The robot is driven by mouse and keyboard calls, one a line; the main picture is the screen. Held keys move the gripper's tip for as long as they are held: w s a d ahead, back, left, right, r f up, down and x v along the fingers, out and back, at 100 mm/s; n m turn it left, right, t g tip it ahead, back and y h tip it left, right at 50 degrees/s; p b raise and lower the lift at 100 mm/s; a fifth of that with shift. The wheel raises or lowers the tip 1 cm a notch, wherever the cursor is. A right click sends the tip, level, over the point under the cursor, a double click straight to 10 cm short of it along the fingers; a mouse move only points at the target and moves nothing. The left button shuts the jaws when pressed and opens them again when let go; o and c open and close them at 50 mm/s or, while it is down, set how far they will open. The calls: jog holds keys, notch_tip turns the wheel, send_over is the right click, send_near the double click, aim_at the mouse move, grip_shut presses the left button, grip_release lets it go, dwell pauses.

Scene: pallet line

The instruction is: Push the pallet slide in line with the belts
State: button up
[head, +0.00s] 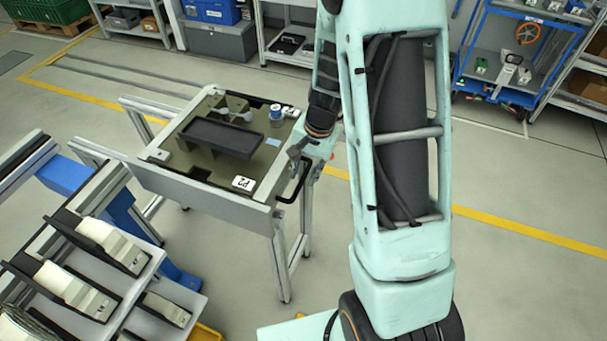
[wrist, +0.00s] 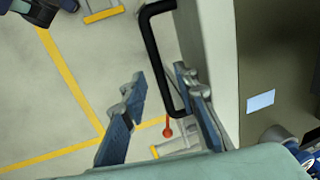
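The pallet slide (head: 222,195) is a pale-framed platform labelled P2 in the head view, carrying a dark tray (head: 215,137) and small parts. A black U-shaped handle (head: 296,184) sticks out from its right side. The handle fills the upper middle of the wrist view (wrist: 153,50), beside the slide's pale side (wrist: 207,40). My gripper (wrist: 160,95) is open. Its fingers stand on either side of the handle bar in the wrist view, with clear gaps; the depth is hard to tell. Belt sections (head: 28,155) stand to the left of the slide, at the left edge.
Light rails (head: 140,107) run beside the slide's left. Racks with white devices (head: 75,288) fill the lower left. A red knob (wrist: 167,131) shows below the handle. A blue cart (head: 512,55) stands at the back right.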

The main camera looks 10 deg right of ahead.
jog(key=shift+f, duration=0.45)
grip_shut()
